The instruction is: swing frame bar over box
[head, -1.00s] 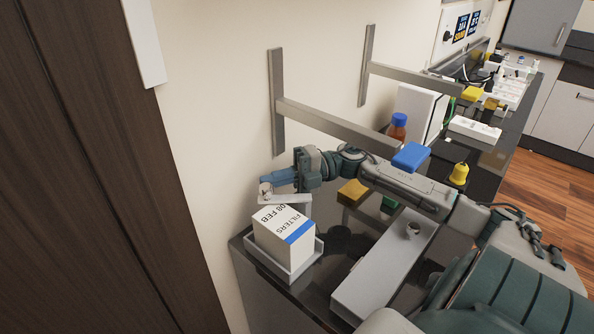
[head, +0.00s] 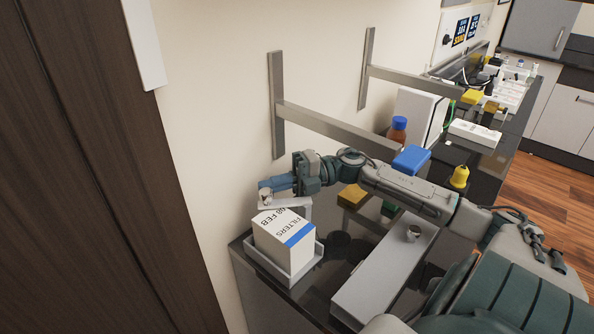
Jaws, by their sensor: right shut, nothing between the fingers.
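A white box (head: 284,232) marked "FILTERS" with a blue stripe stands in a light grey tray-like frame (head: 283,279) at the counter's near left corner. A short pale grey frame bar (head: 293,203) lies across the box's far upper edge. A small round metallic knob (head: 265,198) sits at its left end. My right gripper (head: 268,186) is shut and empty, with its blue fingers beside the knob, just above the bar's left end. I cannot tell whether they touch it. My left gripper is not in view.
A long grey case (head: 383,268) lies right of the box. A yellow block (head: 352,194) and a blue-lidded item (head: 410,159) are close to my right arm. Metal wall brackets (head: 330,124) jut out above it. A brown bottle (head: 397,132) stands behind.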

